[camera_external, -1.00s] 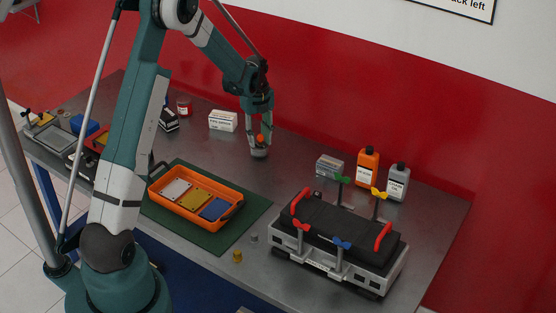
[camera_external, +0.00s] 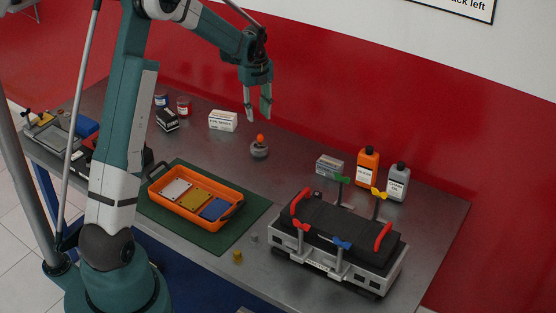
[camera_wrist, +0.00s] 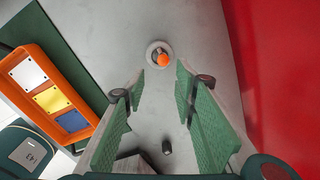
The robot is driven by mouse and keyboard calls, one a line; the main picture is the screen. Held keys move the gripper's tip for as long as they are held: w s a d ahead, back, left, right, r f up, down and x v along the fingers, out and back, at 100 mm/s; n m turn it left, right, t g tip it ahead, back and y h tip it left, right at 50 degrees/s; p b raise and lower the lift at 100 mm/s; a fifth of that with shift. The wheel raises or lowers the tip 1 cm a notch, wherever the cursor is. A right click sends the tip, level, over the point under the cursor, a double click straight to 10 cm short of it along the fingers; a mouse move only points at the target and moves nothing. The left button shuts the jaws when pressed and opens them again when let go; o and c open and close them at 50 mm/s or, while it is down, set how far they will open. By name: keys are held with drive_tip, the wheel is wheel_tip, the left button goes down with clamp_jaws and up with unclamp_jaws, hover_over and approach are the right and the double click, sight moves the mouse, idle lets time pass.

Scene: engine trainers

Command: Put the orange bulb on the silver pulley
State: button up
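The orange bulb (camera_external: 260,137) sits on top of the silver pulley (camera_external: 259,151), which stands on the grey table toward the back. In the wrist view the orange bulb (camera_wrist: 164,60) lies over the round pulley (camera_wrist: 152,49), covering part of it. My gripper (camera_external: 258,115) is open and empty, above the bulb and apart from it. In the wrist view its two fingers (camera_wrist: 158,82) are spread wide with nothing between their tips.
A white box (camera_external: 223,121) stands left of the pulley. An orange tray (camera_external: 161,197) lies on a green mat (camera_external: 213,241). A grey engine block (camera_external: 345,273), a carton (camera_external: 329,167) and two bottles stand to the right. The table around the pulley is clear.

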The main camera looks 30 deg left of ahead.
drive_tip(key=shift+r, duration=0.1)
idle(0.7)
drive_tip(key=s+d+r+n+t, duration=0.2)
drive_tip(key=s+d+r+n, duration=0.25)
drive_tip(key=s+r, duration=0.45)
drive_tip(key=s+d+r+n+t, duration=0.1)
drive_tip(key=s+d+r+n, duration=0.4)
drive_tip(key=s+r, duration=0.45)
drive_tip(key=s+d+n+t, duration=0.2)
drive_tip(key=s+n, duration=0.5)
drive_tip(key=s, duration=0.5)
drive_tip(key=s+d+r+n+t, duration=0.1)
drive_tip(key=s+n, duration=0.5)
drive_tip(key=s, duration=0.6)
drive_tip(key=shift+s+d+n+t, duration=0.2)
drive_tip(key=shift+d+n+t, duration=0.25)
drive_tip(key=shift+d, duration=0.85)
